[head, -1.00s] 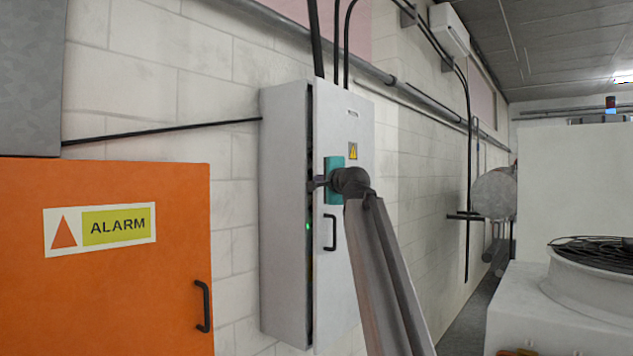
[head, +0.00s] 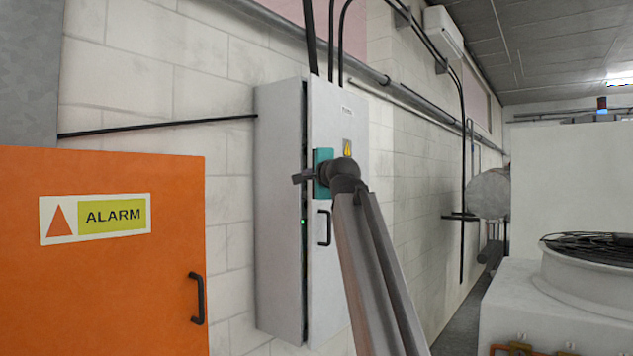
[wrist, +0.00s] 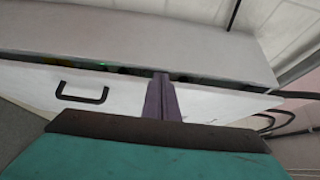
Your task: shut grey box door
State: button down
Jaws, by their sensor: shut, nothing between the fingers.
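The grey box (head: 278,210) hangs on the block wall in the head view. Its door (head: 326,275), with a black handle (head: 324,228) and a yellow warning sign, stands slightly ajar, with a narrow dark gap and a green light along its left edge. In the wrist view the box side (wrist: 120,35) lies above the door (wrist: 125,97), with the gap between them and the handle (wrist: 82,94) at left. My gripper (head: 298,177) is shut and empty, near the door's free edge. In the wrist view its fingers (wrist: 161,78) overlap the gap; whether they touch the door I cannot tell.
An orange alarm cabinet (head: 100,260) with a black handle stands at the left. A white machine with a round fan (head: 595,255) stands at the right. Cables (head: 338,40) enter the box top. A clear floor strip (head: 465,320) runs along the wall.

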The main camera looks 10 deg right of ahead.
jog(key=shift+s+a+b, duration=0.15)
jog(key=shift+s+a, duration=0.1)
jog(key=shift+a, duration=0.35)
jog(key=shift+s+a+b, duration=0.15)
jog(key=shift+s+a, duration=0.1)
jog(key=shift+a, duration=0.35)
jog(key=shift+s+a+b, duration=0.15)
jog(key=shift+s+a, duration=0.1)
jog(key=shift+a, duration=0.35)
jog(key=shift+f, duration=0.1)
